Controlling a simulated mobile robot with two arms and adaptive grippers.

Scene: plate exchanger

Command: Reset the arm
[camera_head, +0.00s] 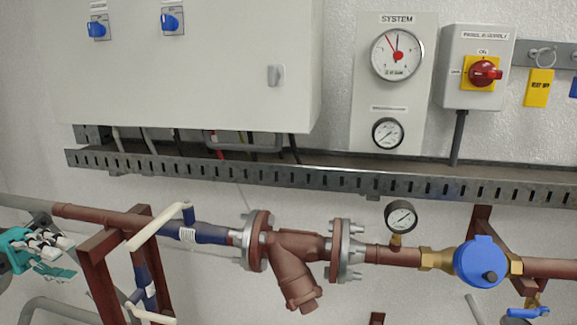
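My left gripper (42,244), teal with black and white finger parts, shows at the left edge of the head view. It is in front of the brown pipe and to the left of the brown support frame. I see nothing clearly held in it, but its fingers are too small and overlapped to tell whether they are open or shut. My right gripper is not in view.
A brown pipe run (95,217) crosses the lower view, with white valve levers (157,229), a flanged strainer (297,262) and a blue-capped meter (480,261). A brown frame (95,265) stands beside my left gripper. A perforated cable tray (330,180) runs above, below a grey cabinet (190,85).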

